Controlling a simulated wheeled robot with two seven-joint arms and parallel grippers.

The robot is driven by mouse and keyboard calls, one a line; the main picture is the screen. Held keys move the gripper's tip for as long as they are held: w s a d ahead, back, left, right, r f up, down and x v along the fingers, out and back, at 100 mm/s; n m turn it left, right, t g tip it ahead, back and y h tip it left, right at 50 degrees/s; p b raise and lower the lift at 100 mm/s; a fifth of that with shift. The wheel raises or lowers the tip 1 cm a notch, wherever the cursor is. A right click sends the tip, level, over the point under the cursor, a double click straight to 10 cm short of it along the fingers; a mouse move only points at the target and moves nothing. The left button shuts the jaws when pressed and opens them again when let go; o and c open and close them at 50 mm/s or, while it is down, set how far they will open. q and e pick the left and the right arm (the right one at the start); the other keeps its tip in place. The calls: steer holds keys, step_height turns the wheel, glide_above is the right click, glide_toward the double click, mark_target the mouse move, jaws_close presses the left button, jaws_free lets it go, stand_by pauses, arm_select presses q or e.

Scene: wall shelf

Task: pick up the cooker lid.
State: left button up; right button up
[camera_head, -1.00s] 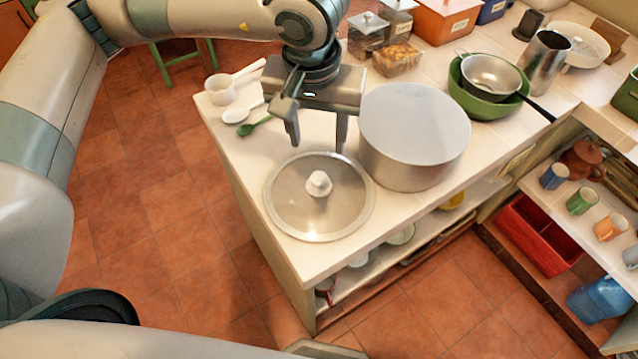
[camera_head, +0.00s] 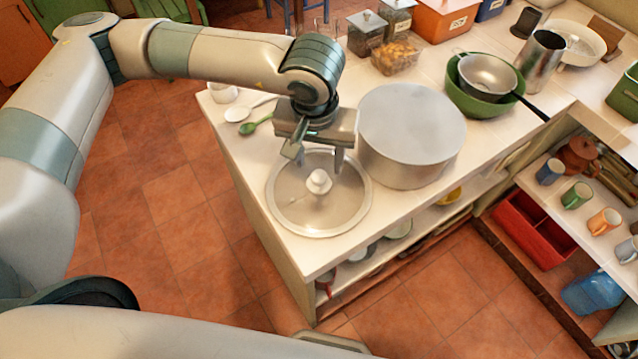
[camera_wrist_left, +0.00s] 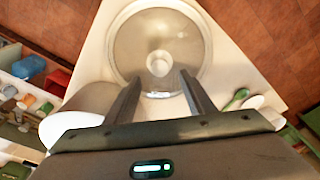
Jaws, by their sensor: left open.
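The cooker lid (camera_head: 335,207) is a round, see-through disc with a metal rim and a white knob (camera_head: 319,182) at its centre. It lies flat near the front corner of the counter. In the left wrist view the lid (camera_wrist_left: 130,48) is ahead of the fingers, with its knob (camera_wrist_left: 159,63) between and just beyond the fingertips. My left gripper (camera_head: 318,166) is open and empty above the back part of the lid; it also shows in the left wrist view (camera_wrist_left: 160,80). Whether the fingers touch the lid cannot be told. My right gripper is not in view.
A large grey cooker pot (camera_head: 410,165) stands right beside the lid and close to the gripper. Spoons (camera_head: 257,124) lie to the left. A green bowl with a strainer (camera_head: 487,85) and jars (camera_head: 366,34) stand farther back. The counter's front edge is near the lid.

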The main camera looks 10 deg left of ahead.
mark_target(319, 175)
arm_select(q)
steer(key=shift+s+f+p, duration=0.15)
steer(key=shift+f+p, duration=0.5)
steer(key=shift+p, duration=0.05)
step_height(319, 175, down, 2)
steer(key=shift+p, duration=0.6)
steer(key=shift+w+f, duration=0.25)
steer(key=shift+f, duration=0.45)
jaws_close()
